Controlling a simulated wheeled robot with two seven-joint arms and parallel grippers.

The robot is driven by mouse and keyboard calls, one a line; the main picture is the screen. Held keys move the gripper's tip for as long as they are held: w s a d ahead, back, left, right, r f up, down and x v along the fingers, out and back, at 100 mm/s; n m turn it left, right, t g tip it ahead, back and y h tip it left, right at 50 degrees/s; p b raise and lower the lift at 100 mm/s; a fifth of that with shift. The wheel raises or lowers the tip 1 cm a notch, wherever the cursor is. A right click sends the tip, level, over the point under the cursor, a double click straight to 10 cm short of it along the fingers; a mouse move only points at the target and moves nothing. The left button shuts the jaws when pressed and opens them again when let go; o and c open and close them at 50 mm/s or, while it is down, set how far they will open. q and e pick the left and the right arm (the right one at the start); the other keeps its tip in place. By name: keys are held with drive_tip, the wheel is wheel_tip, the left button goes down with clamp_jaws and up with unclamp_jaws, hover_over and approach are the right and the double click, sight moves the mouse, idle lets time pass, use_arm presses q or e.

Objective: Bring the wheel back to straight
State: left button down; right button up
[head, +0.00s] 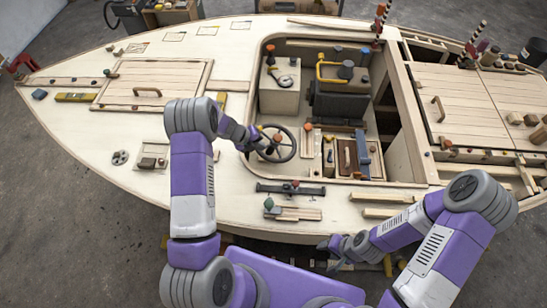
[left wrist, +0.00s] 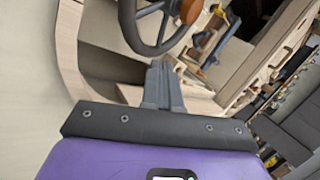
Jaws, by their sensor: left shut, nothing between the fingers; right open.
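The steering wheel (head: 277,143) is dark and spoked, with an orange-brown knob (head: 277,139) on it. It stands in the open cockpit of the plywood hull, near its left edge. Part of the rim and the knob also show at the top of the left wrist view (left wrist: 155,28). My left gripper (head: 262,146) is at the left side of the wheel; its shut fingers (left wrist: 160,82) point at the wheel and hold nothing. I cannot tell whether they touch the rim. My right gripper (head: 330,250) is open and low, in front of the hull's near edge, away from the wheel.
A black clamp-like bar (head: 290,190) lies on the near deck.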

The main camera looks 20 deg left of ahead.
sight(275, 142)
use_arm(q)
drive_tip(key=b+x, duration=0.1)
drive_tip(key=x, duration=0.9)
drive_tip(key=shift+f, duration=0.15)
use_arm(e)
drive_tip(key=shift+f, duration=0.85)
use_arm(q)
drive_tip(key=shift+w, duration=0.1)
use_arm(e)
drive_tip(key=shift+f, duration=0.15)
